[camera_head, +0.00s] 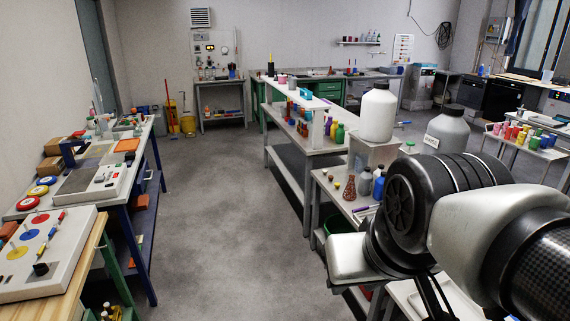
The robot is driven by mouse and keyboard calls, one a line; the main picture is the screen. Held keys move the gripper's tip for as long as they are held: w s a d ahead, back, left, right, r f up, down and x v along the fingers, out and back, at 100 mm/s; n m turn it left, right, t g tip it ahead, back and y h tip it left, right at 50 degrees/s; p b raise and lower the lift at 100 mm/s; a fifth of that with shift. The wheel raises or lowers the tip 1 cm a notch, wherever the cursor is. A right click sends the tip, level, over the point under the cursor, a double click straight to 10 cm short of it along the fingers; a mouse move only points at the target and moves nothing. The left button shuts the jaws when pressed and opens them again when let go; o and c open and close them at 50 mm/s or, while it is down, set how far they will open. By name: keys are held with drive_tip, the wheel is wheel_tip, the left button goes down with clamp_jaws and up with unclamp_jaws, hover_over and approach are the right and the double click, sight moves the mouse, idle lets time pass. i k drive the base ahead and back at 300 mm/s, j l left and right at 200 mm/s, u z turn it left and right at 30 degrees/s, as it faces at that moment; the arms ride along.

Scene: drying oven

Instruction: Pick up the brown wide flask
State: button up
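A reddish-brown conical flask (349,189) with a wide base stands upright on the low grey table (331,187) right of centre. It is the only brown flask I can make out. My arm fills the lower right of the picture, in front of that table and to the right of the flask. The arm's links hide part of the table and what may stand on it. I do not make out my gripper's fingers, so I cannot see whether they hold anything. Nothing is seen touching the flask.
Blue-grey bottles (364,181) stand just right of the flask, and small round items lie left of it. Big white (377,115) and grey (447,133) jugs stand behind. A long bench (292,122) runs beyond. Open floor (225,215) lies left of the table.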

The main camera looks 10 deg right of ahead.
sight(350, 194)
drive_tip(key=i+j+z, duration=0.3)
drive_tip(key=i, duration=0.15)
drive_tip(key=i+j+z, duration=0.3)
drive_tip(key=i+j, duration=0.05)
drive_tip(key=i, duration=0.1)
